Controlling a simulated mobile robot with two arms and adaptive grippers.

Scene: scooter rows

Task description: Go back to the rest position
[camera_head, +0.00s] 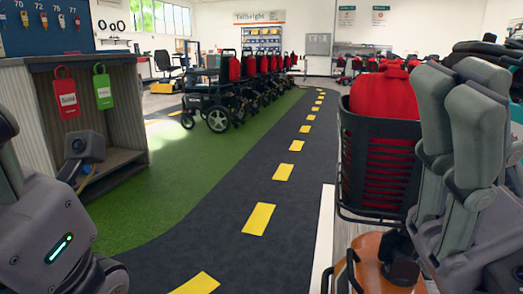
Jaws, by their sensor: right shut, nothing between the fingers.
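My right gripper (461,85) stands large at the right edge of the head view. Its grey fingers point up and are together, with nothing between them. It is in front of a black basket (380,165) that holds a red bag (385,93), and it hides part of the basket's right side. Parts of my left arm show at the lower left, with a green light on one link. I do not make out the fingers of my left gripper.
A grey cabinet (28,105) with a red tag (66,92) and a green tag (103,87) stands at left. A dark lane with yellow dashes (259,218) runs clear down the middle.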

